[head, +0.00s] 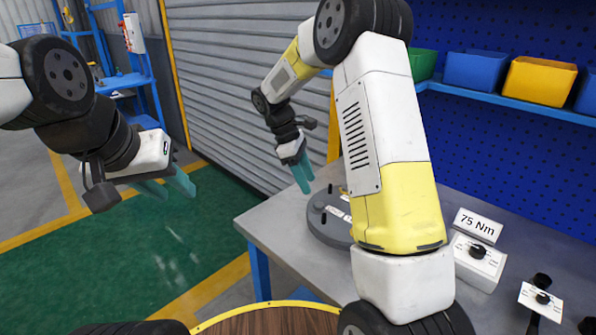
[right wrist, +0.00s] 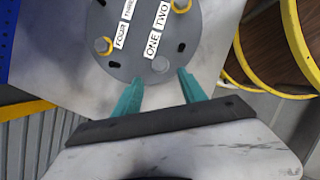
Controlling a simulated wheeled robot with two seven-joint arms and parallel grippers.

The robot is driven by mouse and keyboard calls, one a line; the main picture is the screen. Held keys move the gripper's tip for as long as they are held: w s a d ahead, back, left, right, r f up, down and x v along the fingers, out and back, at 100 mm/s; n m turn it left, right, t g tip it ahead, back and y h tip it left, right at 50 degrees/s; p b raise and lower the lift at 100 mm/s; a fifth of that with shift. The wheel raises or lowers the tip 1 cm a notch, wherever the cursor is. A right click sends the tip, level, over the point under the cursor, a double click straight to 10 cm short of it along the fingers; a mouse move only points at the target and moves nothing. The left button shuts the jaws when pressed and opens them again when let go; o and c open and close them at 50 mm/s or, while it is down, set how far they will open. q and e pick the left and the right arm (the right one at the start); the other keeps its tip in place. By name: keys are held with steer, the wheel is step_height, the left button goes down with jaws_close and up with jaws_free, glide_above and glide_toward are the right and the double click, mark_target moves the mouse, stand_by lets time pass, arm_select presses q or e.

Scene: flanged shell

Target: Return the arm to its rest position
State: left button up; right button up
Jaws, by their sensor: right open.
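My right gripper (head: 303,175) hangs above the left part of the grey workbench (head: 275,225), beside the round grey flange (head: 322,230). In the right wrist view its two teal fingers (right wrist: 160,92) are apart with nothing between them. That view shows the flange (right wrist: 140,55) just beyond the fingertips, with labels ONE, TWO, THREE and FOUR, bolts and dark slots. My right arm hides part of the flange in the head view. My left gripper (head: 170,188) is at the left, over the green floor and away from the bench. Its teal fingers appear apart and empty.
Bins (head: 540,80) sit on a blue shelf behind. The green floor (head: 90,260) at left is clear.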

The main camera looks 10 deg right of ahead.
steer(key=s+d+r+m+t+y, duration=0.25)
steer(key=s+r+m, duration=0.35)
steer(key=s+r, duration=0.65)
steer(key=s+r+m+t+y, duration=0.2)
steer(key=s+m, duration=0.1)
steer(key=s, duration=0.3)
steer(key=s+a+r+m+t+y, duration=0.1)
steer(key=s+r+m+t+y, duration=0.1)
steer(key=s, duration=0.4)
steer(key=shift+s+r+m+t, duration=0.15)
steer(key=shift+s+m+t, duration=0.15)
steer(key=shift+m+t, duration=0.6)
